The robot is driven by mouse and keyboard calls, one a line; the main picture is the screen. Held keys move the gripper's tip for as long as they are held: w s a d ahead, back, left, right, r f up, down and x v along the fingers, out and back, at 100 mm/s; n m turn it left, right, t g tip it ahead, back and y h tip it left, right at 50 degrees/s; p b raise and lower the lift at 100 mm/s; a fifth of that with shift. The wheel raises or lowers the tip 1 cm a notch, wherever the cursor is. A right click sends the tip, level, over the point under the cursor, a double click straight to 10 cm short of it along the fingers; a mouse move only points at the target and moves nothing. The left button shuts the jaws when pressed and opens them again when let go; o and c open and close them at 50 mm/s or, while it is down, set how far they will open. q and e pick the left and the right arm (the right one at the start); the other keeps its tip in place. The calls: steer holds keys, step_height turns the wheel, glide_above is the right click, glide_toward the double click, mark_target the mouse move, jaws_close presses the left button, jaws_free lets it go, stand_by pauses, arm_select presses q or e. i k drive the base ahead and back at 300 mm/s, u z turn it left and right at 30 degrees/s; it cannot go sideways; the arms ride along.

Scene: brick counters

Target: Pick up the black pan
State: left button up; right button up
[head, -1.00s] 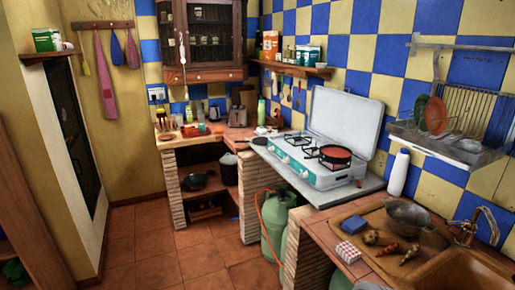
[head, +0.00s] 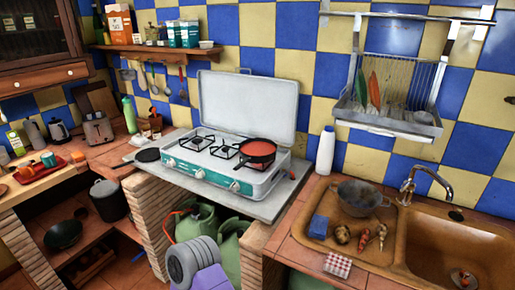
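A black pan with red contents or a red inside (head: 257,151) sits on the right burner of the gas stove (head: 215,172). A dark wok-like pan (head: 63,234) stands on the low shelf at the left. A small flat black pan or lid (head: 147,155) lies on the counter left of the stove. A grey and purple part of my own arm shows at the bottom middle. Neither of my grippers is in view.
The stove's raised white lid (head: 247,106) stands behind the burners. A white bottle (head: 325,151) is right of the stove. A grey colander (head: 359,198) sits by the sink (head: 450,245). Green gas bottles (head: 196,222) stand below. A dark pot (head: 109,201) is at left.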

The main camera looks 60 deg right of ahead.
mark_target(259, 150)
steer(key=z, duration=0.85)
steer(key=i, duration=0.8)
steer(key=z, duration=0.95)
